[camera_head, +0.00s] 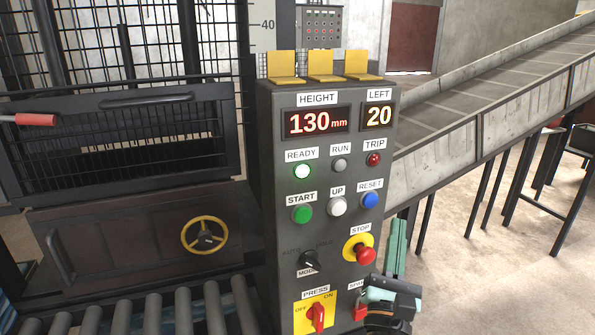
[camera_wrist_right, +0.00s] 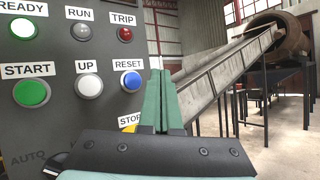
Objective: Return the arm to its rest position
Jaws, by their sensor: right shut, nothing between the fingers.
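My right gripper (camera_head: 399,224) is at the lower right of the grey control panel (camera_head: 328,240) in the head view. Its green fingers point up and stand beside the red STOP button (camera_head: 365,255). In the right wrist view the fingers (camera_wrist_right: 162,75) are together, with nothing between them. They overlap the panel's right edge there, right of the blue RESET button (camera_wrist_right: 130,80). I cannot tell how far they are from the panel. My left gripper is not in view.
The panel display (camera_head: 316,121) reads 130 mm and the READY lamp (camera_head: 302,171) is lit. A conveyor (camera_head: 470,120) slopes up to the right behind the panel. A dark press with a yellow handwheel (camera_head: 204,235) and rollers (camera_head: 152,312) are at left. Floor shows at right.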

